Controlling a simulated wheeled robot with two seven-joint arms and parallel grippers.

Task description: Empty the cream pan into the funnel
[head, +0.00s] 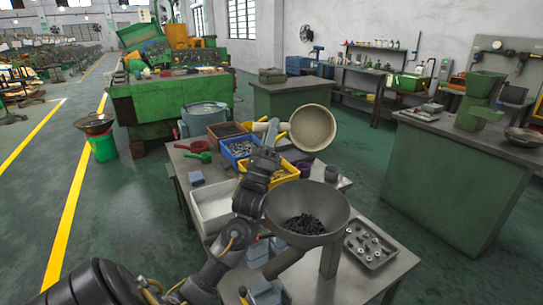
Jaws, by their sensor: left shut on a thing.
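The cream pan (313,128) is in the upper middle of the head view, raised above the far end of the table. It is tipped steeply, its open side facing me, and I see no pieces inside. My left gripper (274,131) is shut on the pan's cream handle (260,126). The wide grey funnel (335,218) stands at the near part of the table, below and nearer than the pan. A heap of dark small pieces (305,224) lies in the funnel's bottom. My right gripper is not in view.
The grey table (350,284) holds a tray of small parts (370,246), a white bin (213,206), blue (238,146) and yellow bins, and a red scoop (194,147). A green bench (455,175) stands at right. The floor at left is open.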

